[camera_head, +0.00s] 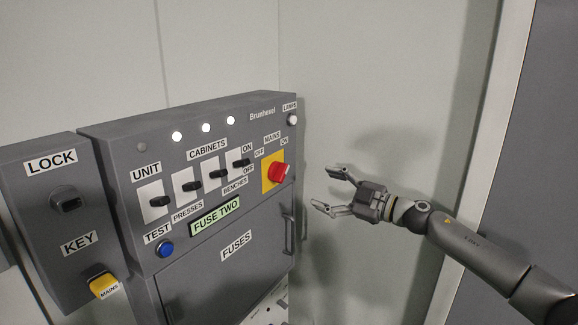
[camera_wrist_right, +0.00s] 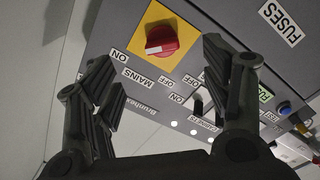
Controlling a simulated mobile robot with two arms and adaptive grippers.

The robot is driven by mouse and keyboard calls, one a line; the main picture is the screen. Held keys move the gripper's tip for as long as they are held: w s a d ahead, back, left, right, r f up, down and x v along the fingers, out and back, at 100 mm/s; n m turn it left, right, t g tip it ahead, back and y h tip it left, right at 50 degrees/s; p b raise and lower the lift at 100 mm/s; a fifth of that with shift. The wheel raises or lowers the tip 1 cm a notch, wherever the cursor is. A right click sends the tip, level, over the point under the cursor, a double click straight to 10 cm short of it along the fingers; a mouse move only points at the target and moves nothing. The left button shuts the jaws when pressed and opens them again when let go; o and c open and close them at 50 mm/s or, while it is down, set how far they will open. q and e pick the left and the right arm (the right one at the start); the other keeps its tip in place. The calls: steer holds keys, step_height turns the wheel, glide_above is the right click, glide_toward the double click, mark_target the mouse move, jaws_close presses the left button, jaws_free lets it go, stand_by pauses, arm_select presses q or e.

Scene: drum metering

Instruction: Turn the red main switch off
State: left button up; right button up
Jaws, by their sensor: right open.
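The red main switch (camera_head: 278,173) is a rotary knob on a yellow plate (camera_head: 267,184), at the right of the grey panel's face. Labels MAINS, ON and OFF stand around it. In the right wrist view the red switch (camera_wrist_right: 161,41) shows at the top, beyond and between the fingers. My right gripper (camera_head: 331,190) is open and empty, to the right of the switch and apart from it. Its two fingers also show in the right wrist view (camera_wrist_right: 165,85). My left gripper is in neither view.
The panel (camera_head: 200,120) carries several black cabinet switches (camera_head: 219,174), a blue test button (camera_head: 166,250) and a FUSES door (camera_head: 225,262) with a handle (camera_head: 288,236). A LOCK and KEY box (camera_head: 45,200) adjoins it at left. Free room lies right of the panel, before a pale wall.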

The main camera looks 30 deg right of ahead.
mark_target(285, 174)
steer(key=x, duration=0.3)
steer(key=r+p+x, duration=0.1)
steer(key=x, duration=0.2)
steer(key=a+r+p+x, duration=0.1)
steer(key=x, duration=0.2)
steer(key=shift+w+a, duration=0.15)
steer(key=shift+w, duration=0.05)
steer(key=shift+w+a+f+p, duration=0.15)
steer(key=shift+w+p, duration=0.1)
steer(key=shift+w, duration=0.15)
steer(key=shift+w+a+f+p, duration=0.1)
steer(key=shift+w+a+p, duration=0.1)
steer(key=shift+w, duration=0.2)
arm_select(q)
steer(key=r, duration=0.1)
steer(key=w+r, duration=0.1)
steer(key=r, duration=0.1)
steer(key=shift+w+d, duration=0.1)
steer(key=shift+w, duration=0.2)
